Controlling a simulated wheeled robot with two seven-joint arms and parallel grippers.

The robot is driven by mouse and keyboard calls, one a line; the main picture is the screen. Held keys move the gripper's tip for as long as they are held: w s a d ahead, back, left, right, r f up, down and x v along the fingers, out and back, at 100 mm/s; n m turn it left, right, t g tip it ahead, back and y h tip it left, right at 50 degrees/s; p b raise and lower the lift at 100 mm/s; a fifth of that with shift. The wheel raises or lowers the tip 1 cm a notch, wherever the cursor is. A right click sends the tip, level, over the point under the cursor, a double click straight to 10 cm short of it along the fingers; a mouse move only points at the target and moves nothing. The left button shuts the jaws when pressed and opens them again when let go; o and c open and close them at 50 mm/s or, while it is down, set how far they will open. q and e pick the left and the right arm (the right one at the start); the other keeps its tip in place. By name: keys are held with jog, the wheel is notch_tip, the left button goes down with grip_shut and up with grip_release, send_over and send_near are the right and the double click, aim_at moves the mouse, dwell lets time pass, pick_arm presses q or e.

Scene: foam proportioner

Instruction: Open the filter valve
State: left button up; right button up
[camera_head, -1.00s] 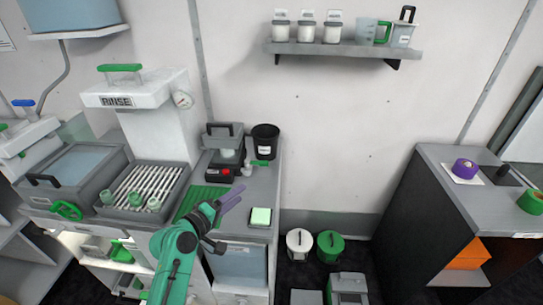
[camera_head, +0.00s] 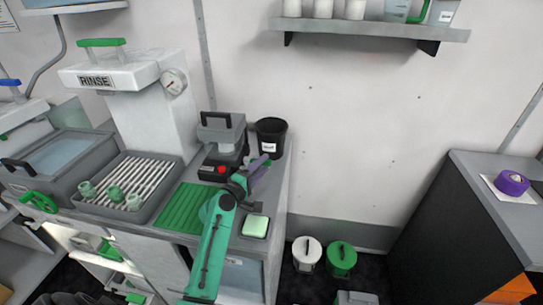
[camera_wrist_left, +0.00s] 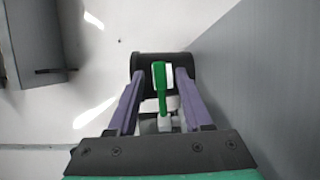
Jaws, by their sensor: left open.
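The filter valve's green lever (camera_wrist_left: 160,85) stands between the two purple fingers of my left gripper (camera_wrist_left: 158,78) in the left wrist view. The fingers are open, with a gap on each side of the lever. A pale valve body (camera_wrist_left: 165,123) shows below the lever, partly hidden by the gripper. In the head view my left gripper (camera_head: 260,168) is at the counter's right end, in front of the black cup. It hides most of the valve; only a bit of the green lever (camera_head: 267,162) shows. My right gripper is not in view.
The black cup (camera_head: 271,140) stands close behind the lever. A dark device with a red button (camera_head: 222,169) is left of the gripper. A green ribbed mat (camera_head: 182,208) and a pale green pad (camera_head: 255,227) lie on the counter. The rinse unit (camera_head: 150,110) stands further left.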

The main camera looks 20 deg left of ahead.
aim_at(268, 161)
pick_arm(q)
jog(key=w, duration=0.5)
jog(key=shift+w+d+f, duration=0.1)
jog(key=shift+w+d, duration=0.15)
jog(key=shift+d, duration=0.1)
grip_shut()
jog(key=shift+s+f, duration=0.1)
dwell(0.8)
